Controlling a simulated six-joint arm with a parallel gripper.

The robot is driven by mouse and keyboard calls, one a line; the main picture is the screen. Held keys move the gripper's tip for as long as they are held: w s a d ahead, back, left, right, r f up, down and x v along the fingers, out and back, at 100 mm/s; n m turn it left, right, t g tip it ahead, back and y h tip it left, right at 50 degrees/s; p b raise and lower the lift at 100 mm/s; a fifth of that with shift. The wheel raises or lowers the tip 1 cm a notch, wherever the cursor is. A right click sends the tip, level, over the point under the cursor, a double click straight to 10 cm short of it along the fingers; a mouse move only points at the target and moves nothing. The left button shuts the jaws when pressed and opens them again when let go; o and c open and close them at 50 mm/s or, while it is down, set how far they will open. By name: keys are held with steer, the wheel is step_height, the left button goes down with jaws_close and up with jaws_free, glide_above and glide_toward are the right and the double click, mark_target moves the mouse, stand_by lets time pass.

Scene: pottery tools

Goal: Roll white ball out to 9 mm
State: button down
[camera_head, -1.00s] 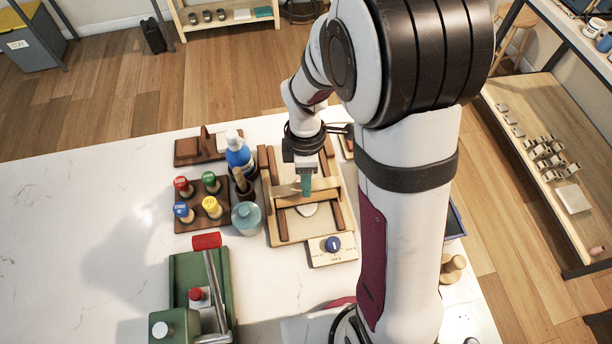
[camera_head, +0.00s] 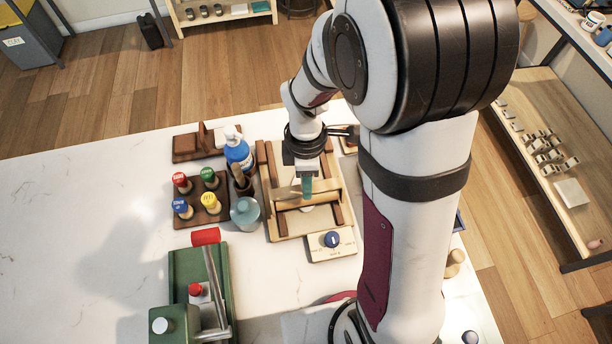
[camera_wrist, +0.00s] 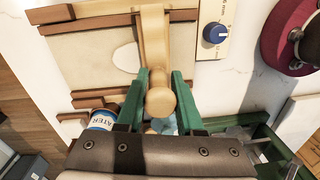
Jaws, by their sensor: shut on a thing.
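My gripper (camera_head: 306,187) is shut on the handle of the wooden rolling pin (camera_head: 326,189). In the wrist view, its green fingers (camera_wrist: 161,94) straddle the round handle end, and the pin (camera_wrist: 154,38) runs away across the board (camera_wrist: 85,48). The white clay (camera_wrist: 126,58) looks flattened and oval there, with one edge hidden by the pin. In the head view only a small part of the clay (camera_head: 307,208) shows below the pin. I cannot tell whether the pin touches it. The thickness dial (camera_head: 332,240) sits at the board's near end; its blue knob also shows in the wrist view (camera_wrist: 215,33).
Left of the board stand a teal jar (camera_head: 245,213), a blue-labelled water bottle (camera_head: 238,152) and a rack of coloured-top stamps (camera_head: 211,211). A green press with a red handle (camera_head: 206,237) stands at the front. The left of the table is clear.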

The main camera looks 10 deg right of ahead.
steer(key=shift+s+f, duration=0.25)
steer(key=shift+s, duration=0.05)
steer(key=shift+w, duration=0.1)
